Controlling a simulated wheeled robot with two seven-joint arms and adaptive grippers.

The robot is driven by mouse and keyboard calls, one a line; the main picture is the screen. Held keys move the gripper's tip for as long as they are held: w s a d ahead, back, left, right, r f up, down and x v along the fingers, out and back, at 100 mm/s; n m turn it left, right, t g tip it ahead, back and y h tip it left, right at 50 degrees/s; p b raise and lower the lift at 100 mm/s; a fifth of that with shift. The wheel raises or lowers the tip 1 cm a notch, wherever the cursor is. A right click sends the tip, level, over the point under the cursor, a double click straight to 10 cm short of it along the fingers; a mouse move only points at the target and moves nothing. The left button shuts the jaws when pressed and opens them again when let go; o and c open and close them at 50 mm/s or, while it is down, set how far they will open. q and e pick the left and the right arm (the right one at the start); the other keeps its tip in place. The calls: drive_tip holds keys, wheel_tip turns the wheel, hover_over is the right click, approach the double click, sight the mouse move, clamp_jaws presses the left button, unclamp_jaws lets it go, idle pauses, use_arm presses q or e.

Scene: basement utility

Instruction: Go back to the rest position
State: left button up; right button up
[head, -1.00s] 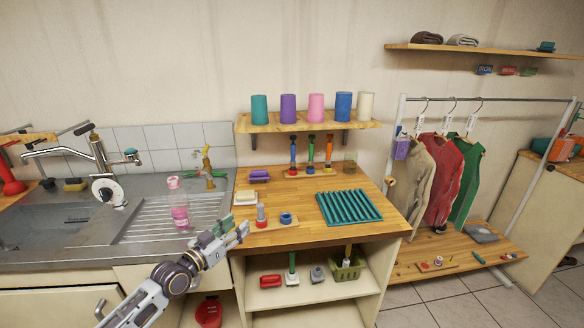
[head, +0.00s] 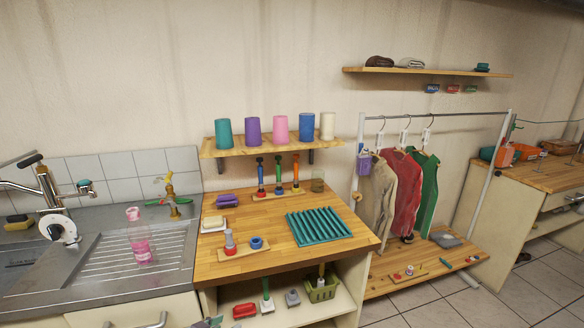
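Only the tip of my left gripper (head: 207,322) shows at the bottom edge, in front of the wooden counter's cabinet. The rest of that arm is out of view. Whether its fingers are open or shut is hidden, and I see nothing held in the visible part. My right gripper is not in view.
A sink unit with a pink bottle (head: 140,238) is at left. The wooden counter (head: 215,267) holds a green ribbed rack (head: 318,226) and several small tools. Cups stand on a wall shelf (head: 222,152). A clothes rack (head: 497,165) and tiled floor (head: 500,300) are at right.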

use_arm(q)
drive_tip(key=s+a+f+n+g+y, duration=0.2)
drive_tip(key=s+g, duration=0.1)
drive_tip(key=s, duration=0.6)
drive_tip(key=s+a+f+n+g+y, duration=0.1)
drive_tip(key=s+a+f+g+y, duration=0.15)
drive_tip(key=s, duration=0.55)
drive_tip(key=s+f+g+p, duration=0.3)
drive_tip(key=f+p, duration=0.6)
drive_tip(key=f, duration=1.7)
drive_tip(key=s+a+f+p, duration=0.1)
drive_tip(key=s+f+p, duration=0.2)
drive_tip(key=s, duration=0.8)
drive_tip(key=s+a+f+p, duration=0.2)
drive_tip(key=s+f+p, duration=0.2)
drive_tip(key=s+f, duration=0.4)
drive_tip(key=s, duration=0.3)
drive_tip(key=shift+a, duration=0.3)
drive_tip(key=shift+y, duration=0.25)
